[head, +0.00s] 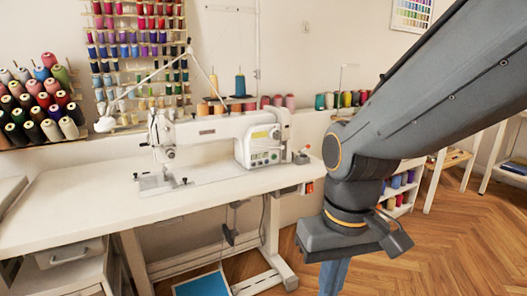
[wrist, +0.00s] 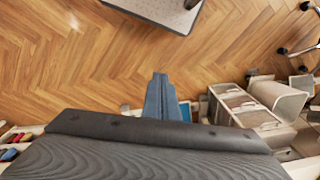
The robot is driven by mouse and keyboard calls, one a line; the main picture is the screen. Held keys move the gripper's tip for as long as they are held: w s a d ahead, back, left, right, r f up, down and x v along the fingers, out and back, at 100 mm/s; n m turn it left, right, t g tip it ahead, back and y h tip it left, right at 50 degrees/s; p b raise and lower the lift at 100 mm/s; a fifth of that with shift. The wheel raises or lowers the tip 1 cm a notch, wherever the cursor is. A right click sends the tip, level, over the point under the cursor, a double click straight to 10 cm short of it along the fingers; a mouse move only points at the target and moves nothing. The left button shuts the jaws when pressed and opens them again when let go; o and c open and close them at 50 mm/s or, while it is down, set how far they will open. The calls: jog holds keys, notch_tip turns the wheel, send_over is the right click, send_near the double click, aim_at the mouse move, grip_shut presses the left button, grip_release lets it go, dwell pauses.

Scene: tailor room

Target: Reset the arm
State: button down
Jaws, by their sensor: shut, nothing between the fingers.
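My arm enters the head view from the upper right and bends down in front of the sewing table's right end. My gripper (head: 333,279) points down over the wooden floor, with its blue-grey fingers partly cut off by the bottom edge. In the wrist view, the fingers of my gripper (wrist: 160,80) are together, with nothing between them. The dark wrist body fills the bottom of that view.
A white sewing table (head: 95,208) with a sewing machine (head: 205,132) stands left of my arm. Thread racks (head: 140,50) line the wall. A shelf with spools (head: 400,200) is behind my wrist. The wrist view shows open floor (wrist: 70,60) and grey bins (wrist: 240,105) at right.

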jog(key=d+r+m+p, duration=0.2)
jog(key=d+r+p, duration=0.6)
jog(key=p, duration=0.7)
jog(key=shift+d+r+m+h+p, duration=0.2)
jog(key=shift+r+m+h+p, duration=0.1)
jog(key=shift+r+p, duration=0.1)
dwell(0.6)
